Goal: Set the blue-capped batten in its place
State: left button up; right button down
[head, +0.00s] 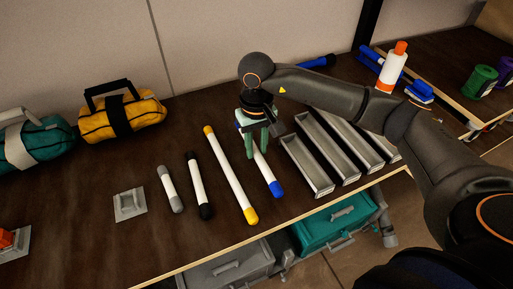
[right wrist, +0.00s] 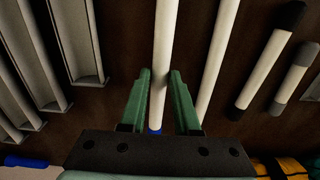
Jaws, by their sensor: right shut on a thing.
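The blue-capped batten (head: 267,171) is a white rod with blue ends, slanting beside the yellow-capped batten on the dark bench. My right gripper (head: 262,147) comes down over its upper half and is shut on it. In the right wrist view the white shaft (right wrist: 165,35) runs between the green fingers (right wrist: 161,78), and a blue end shows near the palm. I cannot tell whether the batten is clear of the bench. Several grey open troughs (head: 306,166) lie side by side to its right, and look empty where visible. My left gripper is out of view.
To the left lie the yellow-capped batten (head: 230,175), a black-capped batten (head: 199,185) and a short grey-capped one (head: 170,190). A small grey holder (head: 129,204) is further left. A yellow bag (head: 122,116) stands behind. My right arm passes over the troughs.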

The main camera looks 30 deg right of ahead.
jog(key=shift+r+p, duration=0.75)
jog(key=shift+r, duration=1.05)
